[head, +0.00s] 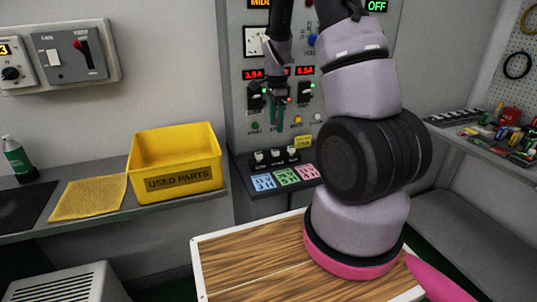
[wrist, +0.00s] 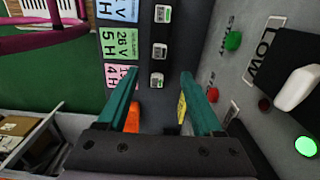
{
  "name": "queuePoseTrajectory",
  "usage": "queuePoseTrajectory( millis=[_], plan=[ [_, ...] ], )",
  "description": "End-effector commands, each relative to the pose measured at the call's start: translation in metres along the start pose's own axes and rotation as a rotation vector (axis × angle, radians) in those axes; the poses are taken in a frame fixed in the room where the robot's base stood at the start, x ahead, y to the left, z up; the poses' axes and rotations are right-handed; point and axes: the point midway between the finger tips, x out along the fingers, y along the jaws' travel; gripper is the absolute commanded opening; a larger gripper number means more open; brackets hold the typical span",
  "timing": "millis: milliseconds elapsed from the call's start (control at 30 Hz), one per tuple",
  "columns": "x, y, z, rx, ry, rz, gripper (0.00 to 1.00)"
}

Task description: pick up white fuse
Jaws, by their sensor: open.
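Three small whitish fuses stand in a row on the dark ledge of the grey test panel: a left one (head: 259,156), a middle one (head: 275,154) and a right one (head: 290,152). In the wrist view they form a column: top (wrist: 163,14), middle (wrist: 159,50) and bottom (wrist: 156,80). My gripper (head: 278,116) is open and empty, with teal fingers in front of the panel above the ledge. In the wrist view the bottom fuse shows between the fingertips (wrist: 160,74), apart from them.
Blue, green and pink labels (head: 287,177) lie before the fuses. Switches, lamps and a white lever (wrist: 296,88) stick out of the panel. A yellow used-parts bin (head: 175,188) and cloth (head: 88,198) are on the left shelf. A wooden tabletop (head: 260,264) is in front.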

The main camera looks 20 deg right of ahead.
Motion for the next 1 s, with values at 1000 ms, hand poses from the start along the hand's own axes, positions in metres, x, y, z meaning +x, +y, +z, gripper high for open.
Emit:
queuePoseTrajectory(
  millis=[1000],
  plan=[
    [0.101, 0.001, 0.002, -0.001, -0.001, 0.001, 0.68]
  ],
)
